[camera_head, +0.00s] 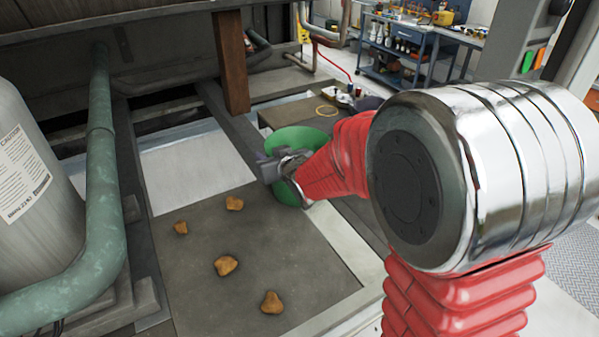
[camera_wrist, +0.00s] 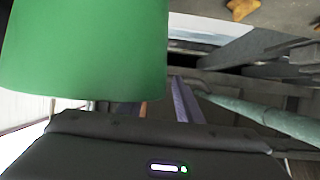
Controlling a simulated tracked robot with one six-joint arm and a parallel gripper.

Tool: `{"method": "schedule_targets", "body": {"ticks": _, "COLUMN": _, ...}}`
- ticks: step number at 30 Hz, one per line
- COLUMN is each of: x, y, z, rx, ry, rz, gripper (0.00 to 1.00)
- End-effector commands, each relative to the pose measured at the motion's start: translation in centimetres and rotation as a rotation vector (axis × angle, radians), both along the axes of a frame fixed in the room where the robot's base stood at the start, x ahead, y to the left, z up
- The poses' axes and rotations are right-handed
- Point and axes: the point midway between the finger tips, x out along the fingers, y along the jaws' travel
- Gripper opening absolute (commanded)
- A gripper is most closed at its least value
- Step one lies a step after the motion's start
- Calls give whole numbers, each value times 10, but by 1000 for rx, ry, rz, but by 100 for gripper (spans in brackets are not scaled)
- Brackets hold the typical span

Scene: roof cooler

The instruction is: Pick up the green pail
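The green pail (camera_head: 297,137) stands at the far end of the floor panel in the head view, partly hidden behind my gripper (camera_head: 270,168) and red arm. In the wrist view the pail (camera_wrist: 85,45) fills the upper left, very close to the camera. A purplish finger of my gripper shows just right of the pail's wall. The other finger is not clearly visible, so I cannot tell how far the fingers are apart or whether they touch the pail.
Several brown lumps (camera_head: 226,265) lie on the dark panel (camera_head: 300,270). A green pipe (camera_head: 103,150) and a grey tank (camera_head: 20,160) stand at left. A brown post (camera_head: 232,75) rises behind. A low table (camera_head: 290,112) with small items is beyond the pail.

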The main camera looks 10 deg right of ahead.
Motion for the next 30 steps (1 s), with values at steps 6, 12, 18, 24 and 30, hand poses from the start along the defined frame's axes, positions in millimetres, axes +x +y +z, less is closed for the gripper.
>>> {"method": "schedule_targets", "body": {"ticks": 6, "x": 0, "y": 0, "z": 0, "rx": 0, "ry": 0, "rz": 0, "gripper": 27}}
{"method": "schedule_targets", "body": {"ticks": 12, "x": 0, "y": 0, "z": 0, "rx": 0, "ry": 0, "rz": 0, "gripper": 13}}
{"method": "schedule_targets", "body": {"ticks": 18, "x": 0, "y": 0, "z": 0, "rx": 0, "ry": 1, "rz": 0, "gripper": 0}}
{"method": "schedule_targets", "body": {"ticks": 24, "x": 0, "y": 0, "z": 0, "rx": 0, "ry": 1, "rz": 0, "gripper": 0}}
{"method": "schedule_targets", "body": {"ticks": 30, "x": 0, "y": 0, "z": -1, "rx": 0, "ry": 1, "rz": 0, "gripper": 0}}
